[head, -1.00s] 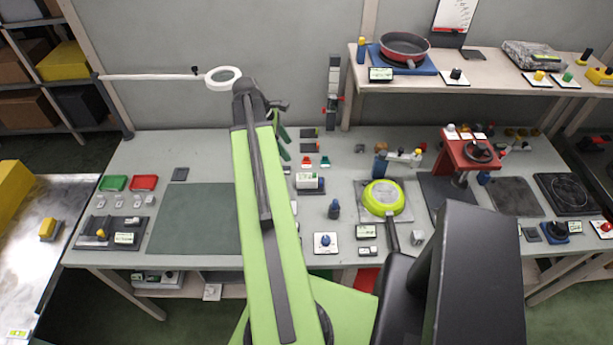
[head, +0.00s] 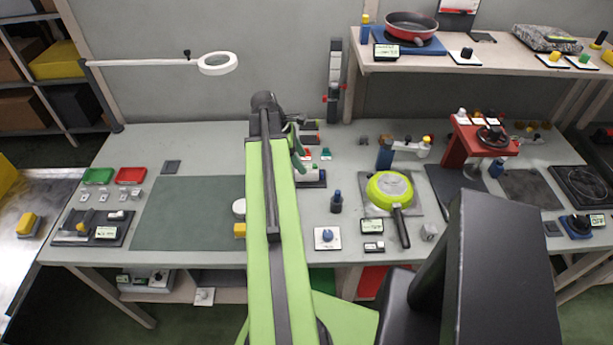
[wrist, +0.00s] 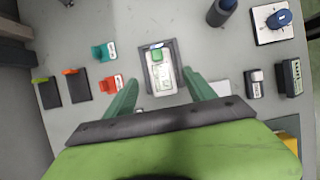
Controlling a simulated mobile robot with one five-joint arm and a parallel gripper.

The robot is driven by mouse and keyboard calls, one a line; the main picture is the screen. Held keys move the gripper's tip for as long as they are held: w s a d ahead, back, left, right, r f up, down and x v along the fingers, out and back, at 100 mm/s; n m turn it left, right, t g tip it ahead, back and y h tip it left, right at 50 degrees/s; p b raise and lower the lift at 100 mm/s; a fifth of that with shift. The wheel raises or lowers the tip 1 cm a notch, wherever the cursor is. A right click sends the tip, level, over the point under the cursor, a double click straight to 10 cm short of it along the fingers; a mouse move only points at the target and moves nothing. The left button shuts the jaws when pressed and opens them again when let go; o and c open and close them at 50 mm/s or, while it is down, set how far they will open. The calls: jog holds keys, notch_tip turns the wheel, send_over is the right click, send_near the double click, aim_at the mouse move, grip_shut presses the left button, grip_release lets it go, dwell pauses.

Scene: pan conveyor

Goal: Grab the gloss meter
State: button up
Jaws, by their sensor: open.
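What looks like the gloss meter is a small white device with a green display (wrist: 161,72) on a dark pad (wrist: 175,52) in the wrist view. In the head view the white device (head: 313,175) shows just right of my arm, partly hidden by it. My gripper (wrist: 162,86) is open and empty, its two green fingers pointing toward the device. One finger lies to each side of its near end in the wrist view. In the head view my gripper (head: 297,148) is over the bench beside the device; the height gap is unclear.
Red (wrist: 111,84) and teal (wrist: 104,52) clips lie left of the device in the wrist view. The green mat (head: 185,215) at left is mostly clear.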

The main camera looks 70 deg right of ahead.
jog(key=b+x, duration=0.4)
jog(key=x, duration=0.1)
jog(key=shift+a+f, duration=0.15)
grip_shut()
